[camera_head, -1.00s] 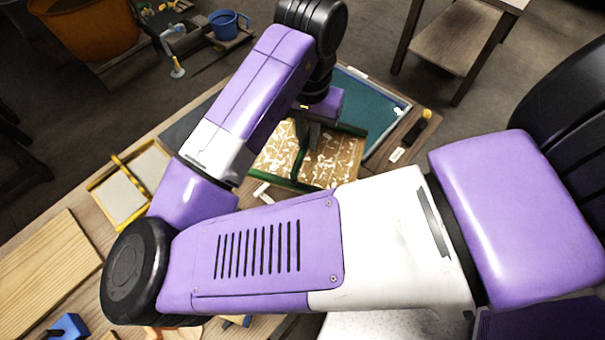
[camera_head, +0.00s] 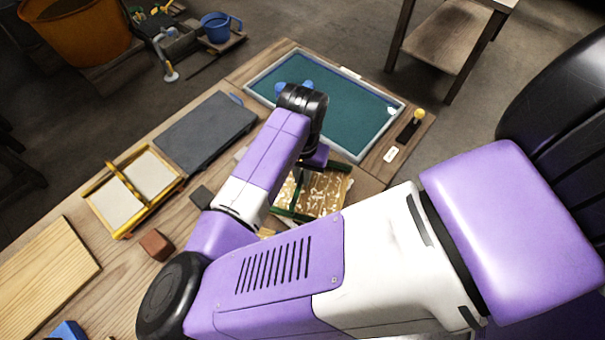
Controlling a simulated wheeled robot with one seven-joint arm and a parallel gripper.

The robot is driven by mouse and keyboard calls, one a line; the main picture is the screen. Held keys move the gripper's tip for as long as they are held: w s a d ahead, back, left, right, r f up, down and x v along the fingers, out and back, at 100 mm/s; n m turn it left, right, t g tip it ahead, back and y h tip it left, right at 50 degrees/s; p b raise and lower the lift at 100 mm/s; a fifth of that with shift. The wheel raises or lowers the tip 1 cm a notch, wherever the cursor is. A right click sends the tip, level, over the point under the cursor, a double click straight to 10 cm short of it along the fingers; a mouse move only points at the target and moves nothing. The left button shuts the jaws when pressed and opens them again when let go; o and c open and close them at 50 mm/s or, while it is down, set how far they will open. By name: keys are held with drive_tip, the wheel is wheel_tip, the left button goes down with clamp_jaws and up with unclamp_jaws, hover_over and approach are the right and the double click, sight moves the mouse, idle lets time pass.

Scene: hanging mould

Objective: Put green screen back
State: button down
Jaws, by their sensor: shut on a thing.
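The green screen (camera_head: 322,197) is a green-framed panel with a brown and white speckled face, right of centre in the head view. My arm hides its left and near parts. My gripper (camera_head: 306,174) is at its far side, shut on it; the fingertips are mostly hidden behind my wrist. The screen appears on the near side of a grey-rimmed tray with a teal surface (camera_head: 345,112). Whether it touches anything beneath cannot be told.
A dark grey slab (camera_head: 205,132) and a yellow-framed white screen (camera_head: 128,195) lie on the wooden table to the left. A brown block (camera_head: 156,245) is near them. A yellow-knobbed black piece (camera_head: 412,124) stands at the right. A pale board (camera_head: 45,262) lies front left.

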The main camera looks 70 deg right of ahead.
drive_tip(key=shift+f, duration=0.3)
drive_tip(key=c, duration=1.5)
unclamp_jaws()
